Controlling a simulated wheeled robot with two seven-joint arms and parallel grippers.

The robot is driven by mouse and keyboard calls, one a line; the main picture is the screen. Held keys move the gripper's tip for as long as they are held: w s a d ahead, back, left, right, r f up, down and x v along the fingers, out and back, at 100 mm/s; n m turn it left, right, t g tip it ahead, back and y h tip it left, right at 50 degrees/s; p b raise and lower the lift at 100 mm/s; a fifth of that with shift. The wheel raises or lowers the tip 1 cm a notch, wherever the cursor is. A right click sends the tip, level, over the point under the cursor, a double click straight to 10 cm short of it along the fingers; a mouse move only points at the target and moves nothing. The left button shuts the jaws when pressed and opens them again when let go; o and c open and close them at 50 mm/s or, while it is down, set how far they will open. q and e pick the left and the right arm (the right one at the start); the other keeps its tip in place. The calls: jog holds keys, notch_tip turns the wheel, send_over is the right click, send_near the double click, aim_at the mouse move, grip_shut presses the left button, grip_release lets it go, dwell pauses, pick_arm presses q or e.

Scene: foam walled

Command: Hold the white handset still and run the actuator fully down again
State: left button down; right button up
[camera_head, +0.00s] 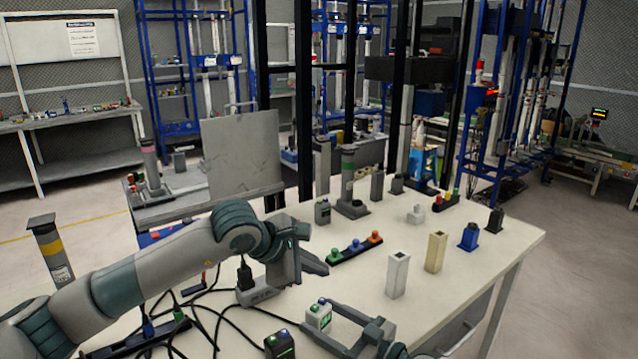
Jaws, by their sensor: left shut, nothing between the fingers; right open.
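The white handset (318,316) stands upright near the table's front edge, with blue and green buttons on top. My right gripper (318,318) reaches in from the bottom, its fingers apart around or beside the handset; contact cannot be told. My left gripper (318,263) is shut and empty above the table, behind the handset and apart from it. An upright grey column with a green band (347,178) stands on a base at the back of the table. I cannot tell whether this is the actuator or which cable belongs to the handset.
A black handset (279,346) stands left of the white one. Dark cables (205,310) lie left. A strip of coloured buttons (355,248), a white block (397,274), a cream block (436,252) and a blue block (469,237) stand on the table.

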jog(key=v, duration=1.2)
jog(key=shift+r, duration=0.1)
